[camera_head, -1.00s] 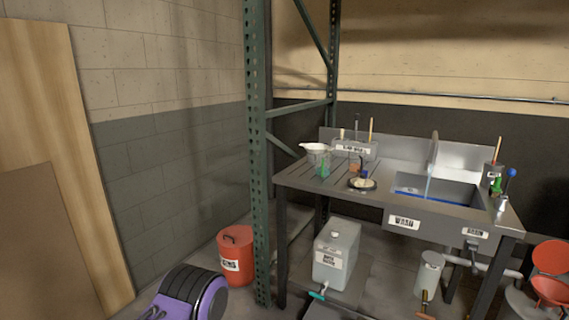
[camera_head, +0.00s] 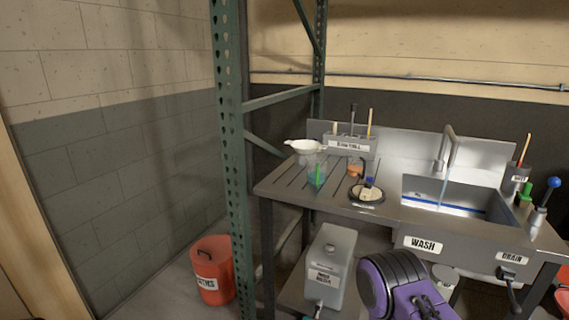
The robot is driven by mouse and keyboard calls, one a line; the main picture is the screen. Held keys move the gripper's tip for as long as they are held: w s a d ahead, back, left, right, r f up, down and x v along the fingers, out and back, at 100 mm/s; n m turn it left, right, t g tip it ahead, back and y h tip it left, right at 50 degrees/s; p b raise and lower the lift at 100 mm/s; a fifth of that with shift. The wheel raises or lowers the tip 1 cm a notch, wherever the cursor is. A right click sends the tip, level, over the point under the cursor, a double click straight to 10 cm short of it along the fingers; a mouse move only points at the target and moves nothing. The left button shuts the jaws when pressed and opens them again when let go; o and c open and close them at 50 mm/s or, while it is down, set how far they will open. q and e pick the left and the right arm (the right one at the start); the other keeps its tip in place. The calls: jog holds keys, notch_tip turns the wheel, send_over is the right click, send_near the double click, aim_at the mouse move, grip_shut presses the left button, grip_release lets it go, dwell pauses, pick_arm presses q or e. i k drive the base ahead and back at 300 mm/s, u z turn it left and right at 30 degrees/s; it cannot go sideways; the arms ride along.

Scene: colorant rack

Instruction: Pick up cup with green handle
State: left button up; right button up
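A small clear cup with a green handle (camera_head: 316,175) stands on the left, slatted part of the steel sink table (camera_head: 285,190). It looks bluish-green, and its details are too small to make out. A purple and black part of one of my arms (camera_head: 392,285) shows at the bottom, in front of the sink table and well short of the cup. I cannot tell which arm it is. No fingertips of either gripper show.
A green rack post (camera_head: 230,160) stands left of the table. A red bin (camera_head: 213,270) is on the floor.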

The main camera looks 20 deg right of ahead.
aim_at(318, 162)
jog(key=z, duration=0.3)
jog(key=i, duration=0.9)
jog(key=z, duration=0.6)
